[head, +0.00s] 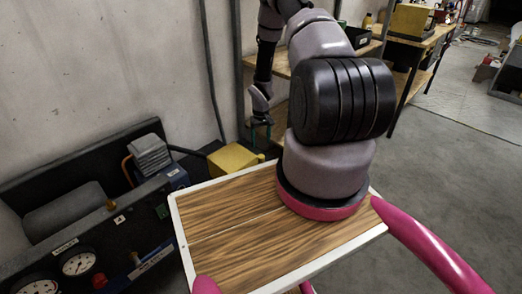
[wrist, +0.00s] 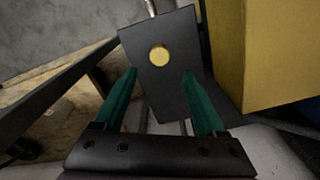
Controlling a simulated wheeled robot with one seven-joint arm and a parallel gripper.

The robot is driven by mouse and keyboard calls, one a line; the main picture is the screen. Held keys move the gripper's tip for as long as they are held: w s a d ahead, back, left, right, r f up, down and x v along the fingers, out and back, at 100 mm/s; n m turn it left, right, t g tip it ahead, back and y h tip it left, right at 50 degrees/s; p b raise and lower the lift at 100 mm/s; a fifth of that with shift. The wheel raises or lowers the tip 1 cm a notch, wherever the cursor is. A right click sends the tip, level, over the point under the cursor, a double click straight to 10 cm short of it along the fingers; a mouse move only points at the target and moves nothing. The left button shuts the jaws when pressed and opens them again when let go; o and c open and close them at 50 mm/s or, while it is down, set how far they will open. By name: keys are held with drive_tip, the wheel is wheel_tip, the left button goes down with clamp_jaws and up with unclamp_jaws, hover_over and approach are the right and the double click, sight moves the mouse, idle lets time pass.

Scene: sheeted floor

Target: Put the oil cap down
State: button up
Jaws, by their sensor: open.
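A round yellow cap (wrist: 159,56), which looks like the oil cap, sits on the face of a dark grey block (wrist: 150,87) in the wrist view. My gripper (wrist: 160,73) is open, its two green fingers spread over the block. The cap lies just beyond the fingertips, about midway between them, and nothing shows held in the jaws. In the head view my gripper (head: 262,128) points down near the wall, above and to the right of a yellow box (head: 234,158). I cannot make out the cap in the head view.
The yellow box (wrist: 275,50) stands close on the right in the wrist view. A dark machine bench with gauges (head: 78,263) and a grey finned block (head: 150,154) fills the left. Wooden shelving (head: 408,42) stands behind my arm. Open floor (head: 440,165) lies to the right.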

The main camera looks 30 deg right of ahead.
drive_tip(key=s+a+r+m+t, duration=0.1)
drive_tip(key=a+r, duration=0.1)
drive_tip(key=r, duration=1.8)
drive_tip(key=a+r+m+t, duration=0.1)
drive_tip(key=a+r+t, duration=0.15)
drive_tip(key=r, duration=1.75)
drive_tip(key=s+a+r+m+t, duration=0.1)
drive_tip(key=s+a+r, duration=0.4)
drive_tip(key=s+r, duration=0.7)
drive_tip(key=s+a+r+t+y, duration=0.1)
drive_tip(key=s+a+r, duration=0.2)
drive_tip(key=s, duration=0.4)
drive_tip(key=s+a+r+t+y, duration=0.1)
drive_tip(key=s+a+r, duration=0.2)
drive_tip(key=s+r, duration=0.2)
drive_tip(key=shift+s+m+t, duration=0.3)
drive_tip(key=shift+s+t, duration=0.05)
drive_tip(key=shift+s, duration=0.55)
drive_tip(key=shift+r, duration=0.1)
